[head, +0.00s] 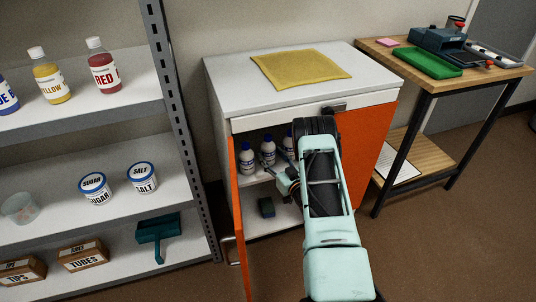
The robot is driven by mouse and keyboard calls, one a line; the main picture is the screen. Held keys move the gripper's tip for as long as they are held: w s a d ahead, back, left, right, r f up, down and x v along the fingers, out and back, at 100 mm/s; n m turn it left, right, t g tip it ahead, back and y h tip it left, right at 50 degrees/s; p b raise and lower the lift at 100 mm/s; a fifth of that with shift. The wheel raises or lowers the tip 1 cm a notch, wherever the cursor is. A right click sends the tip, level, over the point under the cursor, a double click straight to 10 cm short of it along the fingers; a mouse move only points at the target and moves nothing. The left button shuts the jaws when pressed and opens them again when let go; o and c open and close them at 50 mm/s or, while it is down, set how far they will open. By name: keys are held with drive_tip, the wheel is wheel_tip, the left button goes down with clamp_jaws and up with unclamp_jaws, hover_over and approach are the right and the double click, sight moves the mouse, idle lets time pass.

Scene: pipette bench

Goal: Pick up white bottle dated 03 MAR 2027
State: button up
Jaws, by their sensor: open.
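Three white bottles with dark blue caps stand in a row on the upper shelf inside the open cabinet: a left bottle (247,160), a middle bottle (267,152) and a right bottle (289,142). Their labels are too small to read, so I cannot tell which is dated 03 MAR 2027. My gripper (272,172) is at the cabinet opening, in front of the bottles and near the middle and right ones. It is open and looks empty. My arm hides the right part of the cabinet's inside.
Grey shelving (185,130) stands left, a wooden bench (395,57) right.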

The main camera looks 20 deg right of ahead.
sight(271, 155)
drive_tip(key=w, duration=0.3)
drive_tip(key=shift+w+a+f+b, duration=0.1)
drive_tip(key=shift+a+b, duration=0.1)
drive_tip(key=shift+b, duration=0.1)
drive_tip(key=shift+c, duration=0.3)
drive_tip(key=c, duration=1.3)
